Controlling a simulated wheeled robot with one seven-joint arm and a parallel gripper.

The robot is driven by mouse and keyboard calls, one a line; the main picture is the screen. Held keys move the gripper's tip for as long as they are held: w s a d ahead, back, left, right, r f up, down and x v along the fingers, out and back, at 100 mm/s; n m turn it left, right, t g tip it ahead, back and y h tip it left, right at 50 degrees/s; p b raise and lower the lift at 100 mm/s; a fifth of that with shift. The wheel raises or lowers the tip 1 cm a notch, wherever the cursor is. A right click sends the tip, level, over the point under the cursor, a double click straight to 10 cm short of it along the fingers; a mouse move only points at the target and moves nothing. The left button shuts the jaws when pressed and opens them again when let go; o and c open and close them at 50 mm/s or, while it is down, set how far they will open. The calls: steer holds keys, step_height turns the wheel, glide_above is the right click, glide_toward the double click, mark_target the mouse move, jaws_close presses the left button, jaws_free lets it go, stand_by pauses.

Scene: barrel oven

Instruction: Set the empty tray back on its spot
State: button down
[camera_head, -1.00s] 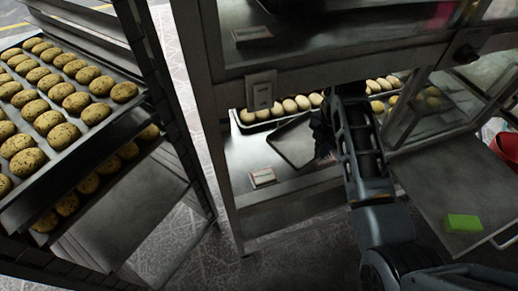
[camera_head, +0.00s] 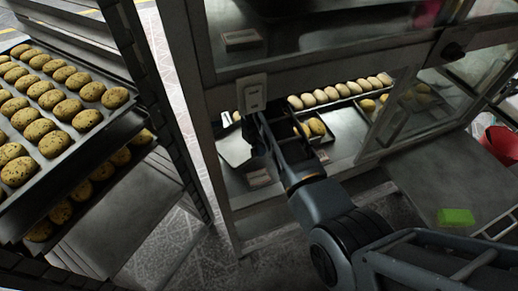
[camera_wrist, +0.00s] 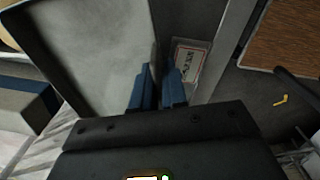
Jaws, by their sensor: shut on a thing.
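The empty tray (camera_head: 234,150) is a small bare grey metal tray inside the lower bay of the cabinet, at its left side. In the wrist view the tray (camera_wrist: 95,45) fills the upper left, its surface bare. My gripper (camera_wrist: 158,88) has its blue fingers shut at the tray's edge. In the head view my gripper (camera_head: 256,140) is largely hidden behind my arm. A small label card (camera_head: 259,178) lies on the bay floor near the tray, and it shows just beyond the fingers in the wrist view (camera_wrist: 188,62). I cannot tell whether the tray touches the floor.
Rolls on a tray (camera_head: 340,92) line the back of the bay, with more rolls (camera_head: 316,127) right of my arm. The cabinet's left post (camera_head: 187,100) is close to the tray. A cookie rack (camera_head: 60,140) stands left.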

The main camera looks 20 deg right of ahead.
steer(key=shift+f, duration=0.75)
steer(key=shift+f, duration=0.5)
steer(key=c, duration=1.2)
jaws_free()
steer(key=shift+o, duration=0.2)
steer(key=shift+r, duration=0.1)
step_height(320, 180, up, 8)
steer(key=shift+r, duration=0.15)
